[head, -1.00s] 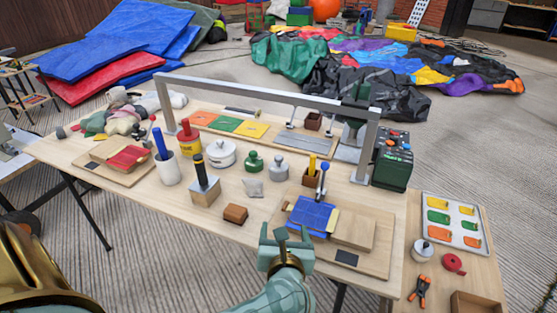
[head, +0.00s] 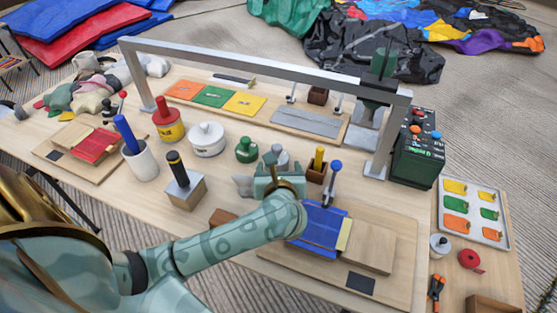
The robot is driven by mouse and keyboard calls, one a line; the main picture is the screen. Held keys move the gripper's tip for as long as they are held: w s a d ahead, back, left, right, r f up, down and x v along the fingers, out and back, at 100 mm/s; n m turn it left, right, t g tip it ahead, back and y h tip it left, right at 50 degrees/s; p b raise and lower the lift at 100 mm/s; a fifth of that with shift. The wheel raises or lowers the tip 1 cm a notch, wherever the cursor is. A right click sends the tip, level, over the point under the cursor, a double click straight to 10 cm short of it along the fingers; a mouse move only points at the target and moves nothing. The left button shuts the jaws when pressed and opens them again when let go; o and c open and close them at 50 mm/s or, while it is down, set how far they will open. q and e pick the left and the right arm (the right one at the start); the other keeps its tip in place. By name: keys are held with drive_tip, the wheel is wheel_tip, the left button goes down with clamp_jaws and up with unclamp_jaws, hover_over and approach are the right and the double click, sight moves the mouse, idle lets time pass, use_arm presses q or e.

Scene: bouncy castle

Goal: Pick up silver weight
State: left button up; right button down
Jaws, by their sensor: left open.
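The silver weight (head: 282,156), a small grey knobbed piece, stands on the wooden table right of the green weight (head: 246,150). My left gripper (head: 279,170) is open and right in front of the silver weight in the head view. It hides the weight's lower part, so I cannot tell whether the fingers touch it or stand around it. My right gripper is not in view.
A grey metal frame (head: 270,67) spans the table behind the weights.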

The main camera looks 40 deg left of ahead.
sight(278, 158)
use_arm(q)
drive_tip(key=b+x, duration=0.1)
drive_tip(key=x, duration=0.4)
drive_tip(key=shift+f, duration=0.15)
drive_tip(key=b+x, duration=0.1)
drive_tip(key=x, duration=0.1)
drive_tip(key=b+x, duration=0.1)
drive_tip(key=x, duration=0.1)
drive_tip(key=shift+w+a+f+b, duration=0.1)
drive_tip(key=shift+a+f+b, duration=0.15)
drive_tip(key=shift+f+b, duration=0.2)
drive_tip(key=shift+w+a, duration=0.1)
drive_tip(key=shift+w, duration=0.05)
drive_tip(key=shift+r, duration=0.1)
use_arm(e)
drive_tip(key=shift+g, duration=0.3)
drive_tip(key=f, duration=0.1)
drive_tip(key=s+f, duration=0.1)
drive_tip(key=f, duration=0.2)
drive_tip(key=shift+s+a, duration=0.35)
use_arm(q)
drive_tip(key=c, duration=1.4)
drive_tip(key=shift+r, duration=0.1)
clamp_jaws()
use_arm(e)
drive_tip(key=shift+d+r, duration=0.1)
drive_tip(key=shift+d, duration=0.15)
use_arm(q)
drive_tip(key=shift+r, duration=0.1)
